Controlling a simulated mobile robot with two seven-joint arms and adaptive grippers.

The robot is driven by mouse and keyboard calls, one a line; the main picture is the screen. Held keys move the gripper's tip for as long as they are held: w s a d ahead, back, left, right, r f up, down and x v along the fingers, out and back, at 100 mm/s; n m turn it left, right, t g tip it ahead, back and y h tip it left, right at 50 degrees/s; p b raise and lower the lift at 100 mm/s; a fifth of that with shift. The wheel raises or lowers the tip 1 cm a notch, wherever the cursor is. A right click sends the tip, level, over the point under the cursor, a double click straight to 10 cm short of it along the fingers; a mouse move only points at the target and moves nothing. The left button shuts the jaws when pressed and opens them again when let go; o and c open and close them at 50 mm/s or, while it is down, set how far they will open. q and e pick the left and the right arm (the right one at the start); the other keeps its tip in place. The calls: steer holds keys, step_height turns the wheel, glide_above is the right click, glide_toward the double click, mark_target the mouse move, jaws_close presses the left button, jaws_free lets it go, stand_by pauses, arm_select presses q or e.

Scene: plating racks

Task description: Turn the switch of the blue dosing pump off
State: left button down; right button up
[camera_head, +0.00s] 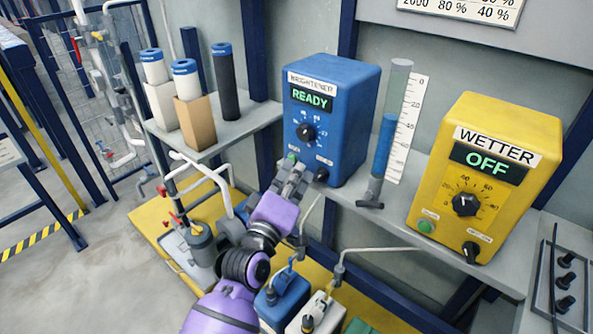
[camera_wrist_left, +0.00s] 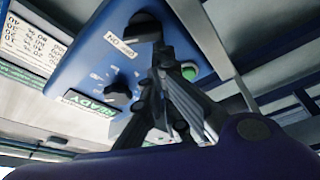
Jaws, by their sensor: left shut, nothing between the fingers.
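The blue dosing pump (camera_head: 330,110) stands on the grey shelf, labelled BRIGHTENER, and its display reads READY. Its black switch (camera_head: 321,175) is at the lower right of its front face, and a dial (camera_head: 306,133) is above. In the left wrist view the switch (camera_wrist_left: 145,27) is beside the OFF–ON label, and a green button (camera_wrist_left: 189,72) is to its right. My left gripper (camera_head: 296,168) is shut and empty at the pump's lower front, between the green button and the switch. In the wrist view its tips (camera_wrist_left: 157,52) overlap the switch's edge; I cannot tell whether they touch. My right gripper is not in view.
A yellow pump (camera_head: 487,165) labelled WETTER, display OFF, stands to the right. A graduated cylinder (camera_head: 385,135) with blue liquid is between the pumps. Containers with hoses (camera_head: 283,300) are below.

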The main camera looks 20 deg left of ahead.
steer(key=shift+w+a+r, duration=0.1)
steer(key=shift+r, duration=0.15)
